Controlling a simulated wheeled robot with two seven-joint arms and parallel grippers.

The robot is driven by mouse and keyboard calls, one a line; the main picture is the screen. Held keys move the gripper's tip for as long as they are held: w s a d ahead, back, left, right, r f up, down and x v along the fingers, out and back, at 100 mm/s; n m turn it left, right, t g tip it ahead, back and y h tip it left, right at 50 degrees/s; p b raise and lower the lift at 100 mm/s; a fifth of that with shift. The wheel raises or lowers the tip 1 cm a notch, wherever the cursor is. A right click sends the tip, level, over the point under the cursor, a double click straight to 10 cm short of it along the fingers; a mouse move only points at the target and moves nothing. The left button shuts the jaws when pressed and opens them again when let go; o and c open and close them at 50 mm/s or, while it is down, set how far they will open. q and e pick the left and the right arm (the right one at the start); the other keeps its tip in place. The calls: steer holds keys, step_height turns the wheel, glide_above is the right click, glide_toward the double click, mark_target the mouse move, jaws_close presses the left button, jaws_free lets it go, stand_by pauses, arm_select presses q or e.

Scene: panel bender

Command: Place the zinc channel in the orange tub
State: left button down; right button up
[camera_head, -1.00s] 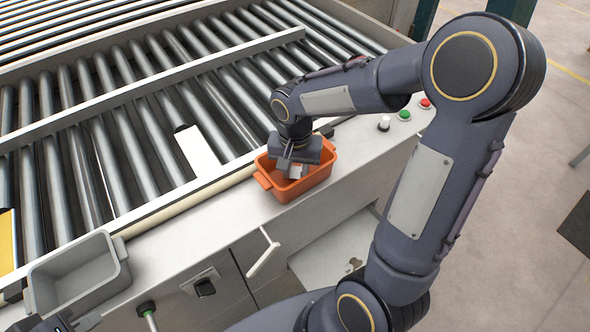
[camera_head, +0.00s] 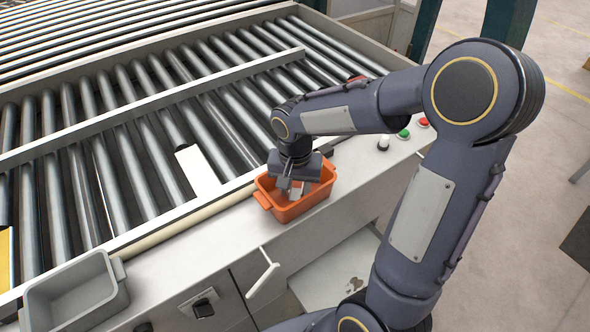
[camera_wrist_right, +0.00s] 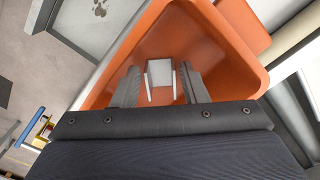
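The orange tub (camera_head: 306,208) stands on the machine's front ledge, and its inside fills much of the right wrist view (camera_wrist_right: 222,45). The zinc channel (camera_wrist_right: 160,74), a small pale U-shaped piece, shows inside the tub between my right fingers. In the head view it is mostly hidden by the gripper. My right gripper (camera_head: 296,186) points down into the tub. In the wrist view its fingers (camera_wrist_right: 160,82) are apart, with an orange gap beside the channel on the left. Whether the channel touches the tub floor is unclear. My left gripper is not in view.
A grey tub (camera_head: 78,292) stands on the ledge at the lower left. Rollers (camera_head: 130,150) and a pale flat piece (camera_head: 197,170) lie behind the ledge. Push buttons (camera_head: 403,133) sit to the right of the orange tub. The ledge between the tubs is clear.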

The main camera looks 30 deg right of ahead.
mark_target(295, 199)
step_height(295, 199, up, 10)
steer(key=s+a+n+t+y, duration=0.1)
steer(key=s+n+t+y, duration=0.1)
steer(key=s, duration=0.6)
steer(key=s+a+f+n+t+y, duration=0.1)
steer(key=s+a+n+t, duration=0.1)
steer(key=s, duration=0.6)
steer(key=shift+a+f+n+t+y, duration=0.3)
steer(key=shift+n+t+y, duration=0.1)
steer(key=shift+n+t, duration=0.5)
